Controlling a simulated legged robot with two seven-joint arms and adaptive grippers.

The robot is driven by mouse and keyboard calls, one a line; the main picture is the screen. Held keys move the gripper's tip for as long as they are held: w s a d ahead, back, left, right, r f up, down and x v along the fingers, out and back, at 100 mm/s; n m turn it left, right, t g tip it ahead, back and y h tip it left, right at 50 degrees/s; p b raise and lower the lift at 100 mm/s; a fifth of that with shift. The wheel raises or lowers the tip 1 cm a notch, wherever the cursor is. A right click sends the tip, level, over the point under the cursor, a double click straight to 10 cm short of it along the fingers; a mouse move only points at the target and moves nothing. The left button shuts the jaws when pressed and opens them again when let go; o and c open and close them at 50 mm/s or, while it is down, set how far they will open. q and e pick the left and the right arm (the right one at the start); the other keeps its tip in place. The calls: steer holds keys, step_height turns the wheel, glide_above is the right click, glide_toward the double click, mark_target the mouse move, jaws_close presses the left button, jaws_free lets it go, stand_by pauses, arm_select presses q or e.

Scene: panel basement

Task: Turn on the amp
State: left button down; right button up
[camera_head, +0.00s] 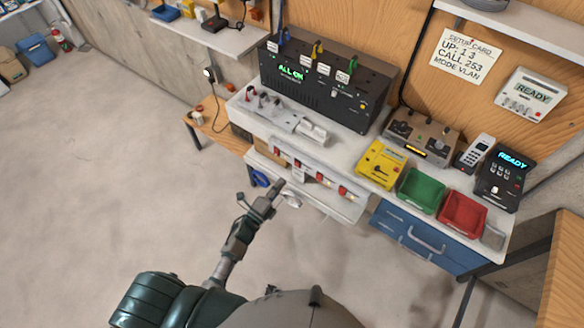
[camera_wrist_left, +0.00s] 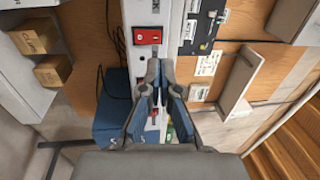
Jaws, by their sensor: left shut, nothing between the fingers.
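No label in view reads as amp, so I cannot tell which device it is. A black unit (camera_head: 325,88) with a green "ALL ON" display and small tags stands at the back of the bench. A brown-grey device with knobs (camera_head: 421,134) stands to its right. A white panel with several red switches (camera_head: 310,178) runs along the bench front. My left gripper (camera_head: 279,184) is shut and empty, in front of this panel near its left part. In the left wrist view the shut fingers (camera_wrist_left: 158,66) point towards a red switch (camera_wrist_left: 147,37). My right gripper is out of view.
The white bench top (camera_head: 345,145) holds a yellow box (camera_head: 382,164), a green bin (camera_head: 421,190), a red bin (camera_head: 463,212) and a phone (camera_head: 475,151). A keypad unit (camera_head: 505,177) reads "READY". Blue drawers (camera_head: 430,240) stand below.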

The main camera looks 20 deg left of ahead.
mark_target(297, 163)
arm_select(q)
steer(key=x, duration=0.7)
steer(key=shift+w+d+p, duration=0.25)
steer(key=shift+w+p, duration=0.05)
steer(key=shift+p, duration=0.1)
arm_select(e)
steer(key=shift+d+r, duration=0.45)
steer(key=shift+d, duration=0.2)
